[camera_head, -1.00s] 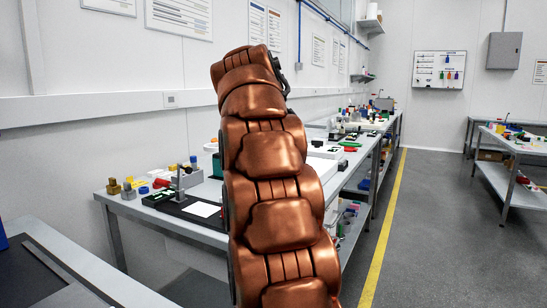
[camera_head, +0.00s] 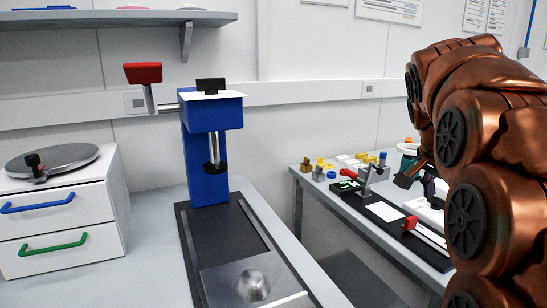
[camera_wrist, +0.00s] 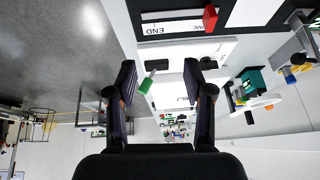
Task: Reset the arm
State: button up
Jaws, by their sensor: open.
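My arm shows at the right of the head view as a thick copper-coloured chain of links. My gripper (camera_head: 412,172) is partly seen at its end, small and dark, above the far bench. In the wrist view my gripper (camera_wrist: 165,88) shows two dark fingers spread apart. Nothing is held between them. A green-ended item (camera_wrist: 147,84) shows beyond the left finger, apart from it as far as I can tell.
A blue press (camera_head: 208,150) with a red handle stands on the near bench. A white drawer unit (camera_head: 62,215) is at the left. The far bench (camera_head: 345,215) carries small coloured parts. A wall shelf (camera_head: 110,19) hangs above.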

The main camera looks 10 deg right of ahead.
jog(key=s+a+f+n+g+y+p, duration=0.1)
jog(key=s+a+f+n+y+p, duration=0.1)
jog(key=s+a+n+p, duration=0.6)
jog(key=s+a+f+n+g+y+p, duration=0.2)
jog(key=s+a+n+p, duration=0.6)
jog(key=s+a, duration=0.7)
jog(key=a+y+p, duration=0.1)
jog(key=a+p, duration=0.1)
jog(key=a, duration=0.2)
jog(key=shift+a+f, duration=0.25)
jog(key=shift+f, duration=0.05)
jog(key=shift+s, duration=0.1)
jog(key=shift+c, duration=0.9)
jog(key=shift+d, duration=0.1)
